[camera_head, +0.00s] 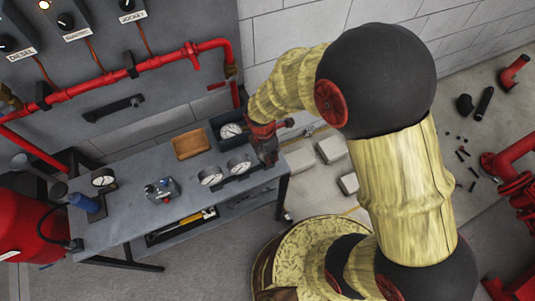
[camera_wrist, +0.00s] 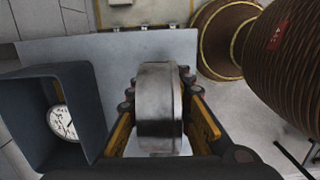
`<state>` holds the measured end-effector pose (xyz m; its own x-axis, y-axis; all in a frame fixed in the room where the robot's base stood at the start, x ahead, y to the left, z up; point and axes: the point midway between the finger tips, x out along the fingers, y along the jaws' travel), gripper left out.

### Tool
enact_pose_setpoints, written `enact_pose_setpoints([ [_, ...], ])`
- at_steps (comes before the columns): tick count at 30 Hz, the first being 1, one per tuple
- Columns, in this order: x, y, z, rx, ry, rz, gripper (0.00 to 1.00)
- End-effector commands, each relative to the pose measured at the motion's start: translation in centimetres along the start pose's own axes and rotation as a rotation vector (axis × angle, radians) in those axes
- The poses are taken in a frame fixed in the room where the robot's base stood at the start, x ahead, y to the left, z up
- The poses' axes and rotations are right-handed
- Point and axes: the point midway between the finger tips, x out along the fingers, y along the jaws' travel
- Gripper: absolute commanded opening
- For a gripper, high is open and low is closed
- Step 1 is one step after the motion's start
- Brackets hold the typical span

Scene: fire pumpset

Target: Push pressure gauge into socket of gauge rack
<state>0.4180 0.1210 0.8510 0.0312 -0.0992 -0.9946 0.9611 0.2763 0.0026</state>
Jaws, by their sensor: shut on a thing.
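My gripper (camera_head: 266,154) is low over the right end of the grey workbench, by the right end of the dark gauge rack (camera_head: 243,180). Two white-faced gauges, a left one (camera_head: 210,175) and a right one (camera_head: 238,164), sit at the rack. In the wrist view, my gripper (camera_wrist: 157,88) is shut on a round metal pressure gauge (camera_wrist: 158,112), seen edge-on between the fingers. The held gauge's face is turned out of sight. The socket is hidden, so I cannot tell whether the gauge touches it.
A dark bin (camera_wrist: 92,105) with another gauge (camera_head: 229,130) in it stands close to the gripper, behind it on the bench. A wooden tray (camera_head: 190,143), a metal fitting (camera_head: 162,190) and a gauge on a stand (camera_head: 103,178) are further left. A red pipe (camera_head: 140,68) runs behind.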

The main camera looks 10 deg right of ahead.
Motion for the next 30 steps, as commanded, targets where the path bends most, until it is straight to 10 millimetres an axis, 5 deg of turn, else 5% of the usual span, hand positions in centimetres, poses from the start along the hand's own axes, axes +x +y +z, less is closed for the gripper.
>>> enact_pose_setpoints([
  [11, 0.9, 0.03, -0.1, 0.0, 0.0, 0.001, 0.0],
  [12, 0.85, 0.04, -0.1, 0.0, 0.0, 0.001, 0.21],
  [23, 0.84, 0.0, -0.09, 0.0, 0.0, 0.0, 0.42],
  [30, 0.86, -0.02, -0.09, 0.0, 0.0, 0.0, 0.42],
])
